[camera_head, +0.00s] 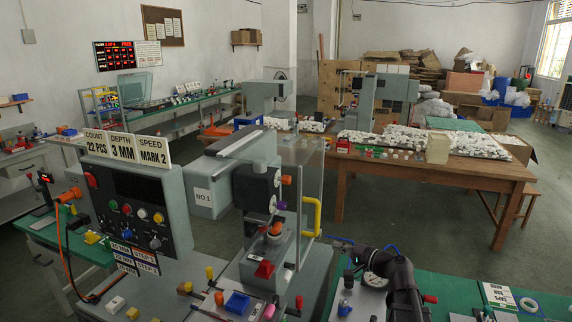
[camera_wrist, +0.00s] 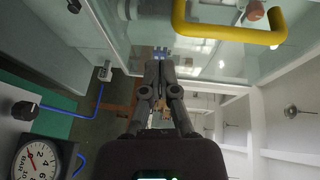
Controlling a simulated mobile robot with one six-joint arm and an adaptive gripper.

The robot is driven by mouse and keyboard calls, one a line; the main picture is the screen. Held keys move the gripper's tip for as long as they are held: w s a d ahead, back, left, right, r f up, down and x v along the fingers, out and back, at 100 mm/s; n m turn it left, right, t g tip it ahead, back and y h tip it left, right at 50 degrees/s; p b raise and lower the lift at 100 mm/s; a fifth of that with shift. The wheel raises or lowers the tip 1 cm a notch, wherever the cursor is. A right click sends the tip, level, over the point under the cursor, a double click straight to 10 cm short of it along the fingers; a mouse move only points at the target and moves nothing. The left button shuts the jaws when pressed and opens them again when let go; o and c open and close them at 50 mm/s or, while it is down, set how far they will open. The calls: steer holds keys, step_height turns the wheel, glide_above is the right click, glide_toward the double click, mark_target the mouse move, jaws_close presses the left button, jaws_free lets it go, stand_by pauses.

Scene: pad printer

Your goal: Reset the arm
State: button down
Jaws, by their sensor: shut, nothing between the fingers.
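My gripper (camera_wrist: 162,58) shows in the wrist view with its two dark fingers drawn together and nothing between them. It is in free air, with a clear panel and a yellow handle (camera_wrist: 232,36) ahead of the fingertips. I cannot tell the exact gap to the panel.
A pressure gauge (camera_wrist: 38,160) is at lower left in the wrist view, with blue hose nearby. In the head view a control box (camera_head: 133,205) stands left of the printer. A green bench (camera_head: 455,290) is at lower right. A wooden table (camera_head: 380,175) with white parts stands behind.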

steer(key=s+a+f+n+g+h, duration=0.2)
steer(key=s+a+f+n+g, duration=0.1)
steer(key=s+f+g, duration=0.15)
steer(key=s+a+f+n+g+h, duration=0.2)
steer(key=s+a+f+n+g, duration=0.1)
steer(key=f, duration=0.3)
steer(key=s+d+f+n+g+h, duration=0.2)
steer(key=s+d+f+g+h, duration=0.2)
steer(key=s+h, duration=0.3)
steer(key=shift+s+d+f+h, duration=0.3)
steer(key=shift+s+d+f, duration=0.25)
steer(key=shift+s, duration=0.6)
steer(key=shift+a+g, duration=0.1)
steer(key=shift+g, duration=0.15)
